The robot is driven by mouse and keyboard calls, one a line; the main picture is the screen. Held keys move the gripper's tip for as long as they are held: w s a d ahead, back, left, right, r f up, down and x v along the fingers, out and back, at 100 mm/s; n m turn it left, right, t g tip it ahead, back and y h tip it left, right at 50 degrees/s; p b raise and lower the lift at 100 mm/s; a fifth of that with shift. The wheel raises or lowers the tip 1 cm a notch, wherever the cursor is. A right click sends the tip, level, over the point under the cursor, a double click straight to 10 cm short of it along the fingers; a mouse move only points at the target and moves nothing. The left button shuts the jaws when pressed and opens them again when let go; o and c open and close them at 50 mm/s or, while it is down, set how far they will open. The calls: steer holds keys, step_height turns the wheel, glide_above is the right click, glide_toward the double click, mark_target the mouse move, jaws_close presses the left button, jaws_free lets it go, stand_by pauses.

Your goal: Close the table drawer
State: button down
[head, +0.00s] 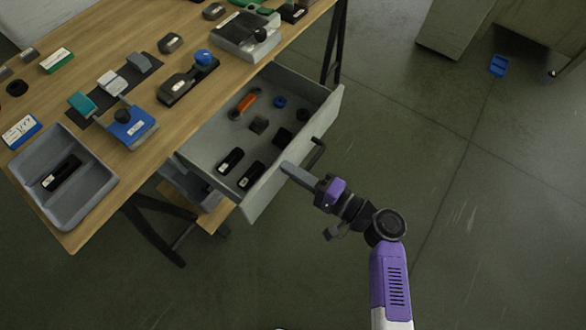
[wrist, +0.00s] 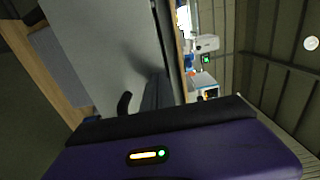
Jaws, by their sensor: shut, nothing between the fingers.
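The table drawer (head: 222,139) is pulled out from under the wooden table (head: 97,84) in the head view. Its pale front panel (head: 262,197) faces right, with a dark bar handle (head: 317,153) on it. My gripper (head: 286,167) is shut and empty. Its fingertips are at the outer face of the front panel, just left of and below the handle; I cannot tell whether they touch it. In the wrist view the grey front panel (wrist: 95,50) fills the left middle, and the dark handle (wrist: 124,104) shows near my fingers.
The drawer holds an orange-handled tool (head: 244,105), a blue ring (head: 280,102) and several dark blocks. A grey tray (head: 88,197) and several fixtures sit on the table. A blue item (head: 498,65) lies on the floor at top right. The floor right of the drawer is clear.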

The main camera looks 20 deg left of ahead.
steer(key=b+x, duration=1.3)
steer(key=x, duration=1.1)
steer(key=shift+a+r, duration=0.1)
steer(key=shift+a, duration=0.05)
steer(key=shift+s, duration=0.15)
